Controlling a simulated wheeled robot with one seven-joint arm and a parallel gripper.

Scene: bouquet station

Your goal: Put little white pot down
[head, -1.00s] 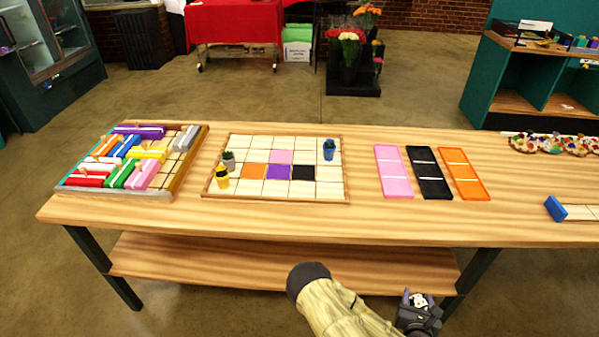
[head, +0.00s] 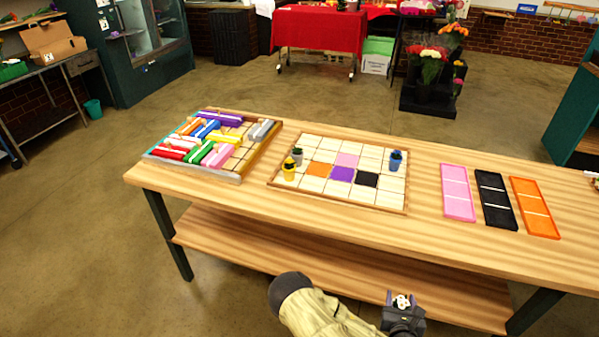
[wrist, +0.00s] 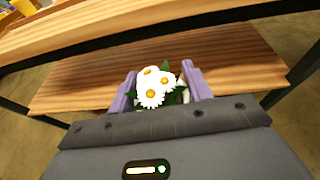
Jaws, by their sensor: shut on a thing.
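The little white pot is mostly hidden inside my gripper (head: 402,299). Its white daisies with yellow centres (wrist: 152,88) and some green leaves show between the two purple fingers in the wrist view. My gripper is shut on the pot, in front of the table's near edge and over the lower shelf in the picture. A gridded board (head: 283,183) lies on the table with orange, purple, pink and black squares. A yellow pot (head: 289,172) and a grey pot (head: 297,158) stand at its left, and a blue pot (head: 395,163) at its right.
A tray of coloured blocks (head: 236,177) sits at the table's left end. Pink (head: 457,192), black (head: 496,200) and orange (head: 534,207) trays lie right of the board. Bare wood (head: 425,205) separates them from the board. A lower shelf (head: 240,235) runs underneath.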

